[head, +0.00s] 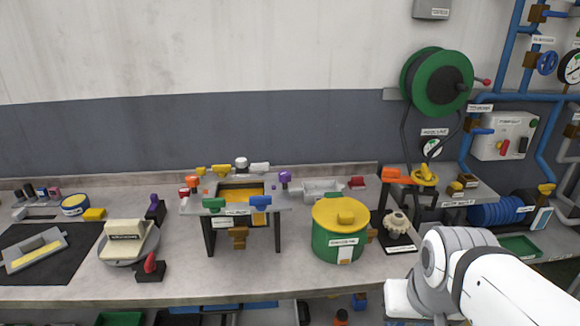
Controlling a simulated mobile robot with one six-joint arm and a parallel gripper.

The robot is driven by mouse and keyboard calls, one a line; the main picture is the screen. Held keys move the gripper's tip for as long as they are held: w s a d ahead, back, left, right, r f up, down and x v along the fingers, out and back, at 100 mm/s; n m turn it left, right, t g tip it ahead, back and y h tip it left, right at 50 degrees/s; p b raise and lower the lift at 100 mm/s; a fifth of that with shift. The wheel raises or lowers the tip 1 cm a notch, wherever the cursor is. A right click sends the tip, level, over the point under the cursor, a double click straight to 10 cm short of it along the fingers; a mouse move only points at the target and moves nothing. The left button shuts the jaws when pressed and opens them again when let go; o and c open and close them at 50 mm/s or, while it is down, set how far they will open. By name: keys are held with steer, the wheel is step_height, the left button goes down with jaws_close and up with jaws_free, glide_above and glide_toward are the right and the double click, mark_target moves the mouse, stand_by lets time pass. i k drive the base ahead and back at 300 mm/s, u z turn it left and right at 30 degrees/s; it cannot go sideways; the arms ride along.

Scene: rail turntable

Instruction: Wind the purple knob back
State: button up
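A small purple knob (285,178) stands at the back right corner of a grey bench fixture with a yellow inside (240,192). A second purple part (154,203), upright on a small dark base, is at the left behind a scale-like device. The picture is too small to show how far either one is turned. My white arm (500,290) comes in at the lower right, in front of the bench. My gripper's fingers do not show, and nothing of mine touches either purple part.
A green pot with a yellow lid (340,216) stands right of the fixture. A red-handled block (150,267) is near the front edge. A green hose reel (437,82) hangs on the wall, with blue pipes (504,50) to its right. Bare bench (190,280) shows at the front left.

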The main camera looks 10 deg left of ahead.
mark_target(285, 176)
steer(key=i, duration=0.95)
steer(key=z, duration=0.05)
